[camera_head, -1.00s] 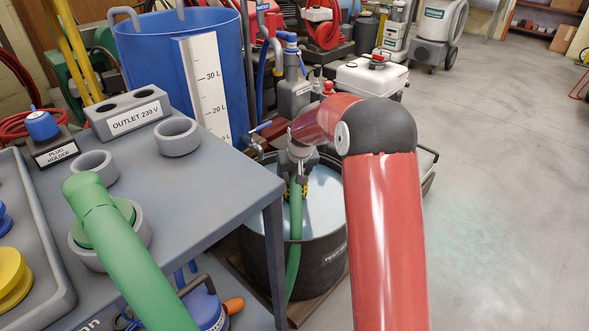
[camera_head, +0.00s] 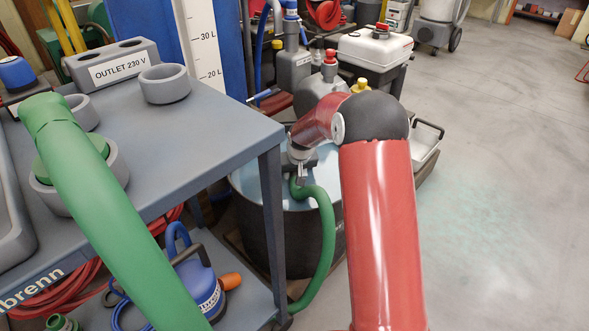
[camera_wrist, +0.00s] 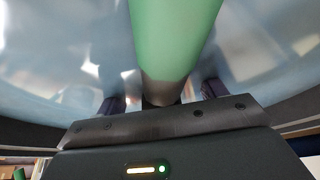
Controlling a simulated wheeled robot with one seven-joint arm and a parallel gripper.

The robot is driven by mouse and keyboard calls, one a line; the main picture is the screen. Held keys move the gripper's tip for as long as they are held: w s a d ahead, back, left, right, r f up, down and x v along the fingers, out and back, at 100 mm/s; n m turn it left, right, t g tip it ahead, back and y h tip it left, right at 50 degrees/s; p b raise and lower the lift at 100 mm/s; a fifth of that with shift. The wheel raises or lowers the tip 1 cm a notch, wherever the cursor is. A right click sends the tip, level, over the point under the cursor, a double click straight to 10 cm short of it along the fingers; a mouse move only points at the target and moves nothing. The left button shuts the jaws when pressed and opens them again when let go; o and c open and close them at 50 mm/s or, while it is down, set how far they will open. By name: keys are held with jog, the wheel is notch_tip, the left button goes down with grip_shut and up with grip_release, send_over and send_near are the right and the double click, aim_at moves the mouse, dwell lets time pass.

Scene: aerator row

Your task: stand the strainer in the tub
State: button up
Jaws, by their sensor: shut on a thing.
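My gripper (camera_head: 301,178) is over the tub's opening, low towards the water. It is shut on the end of the green hose (camera_head: 326,225), which bows out over the tub's front rim and down to the floor. In the wrist view the hose (camera_wrist: 172,35) runs down to a dark grey end piece (camera_wrist: 165,90) between my fingers. I cannot make out the strainer's shape; whether it touches the water or bottom is hidden.
The grey bench (camera_head: 215,135) with outlet box (camera_head: 112,64) and grey rings is close left of the tub. Another thick green hose (camera_head: 95,200) crosses the bench. Canisters (camera_head: 294,70) and a white box (camera_head: 375,50) stand behind. The floor at right is clear.

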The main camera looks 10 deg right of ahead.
notch_tip(320, 180, down, 4)
jog(key=shift+r+b, duration=0.15)
jog(key=shift+b, duration=0.8)
notch_tip(320, 180, down, 16)
jog(key=shift+r, duration=0.2)
jog(key=shift+f, duration=0.55)
dwell(0.4)
jog(key=o, duration=1.3)
jog(key=shift+c, duration=0.2)
jog(key=p+v, duration=0.2)
jog(key=v, duration=0.5)
jog(key=shift+s+r, duration=0.2)
jog(key=shift+r, duration=0.15)
jog(key=shift+w+d, duration=0.1)
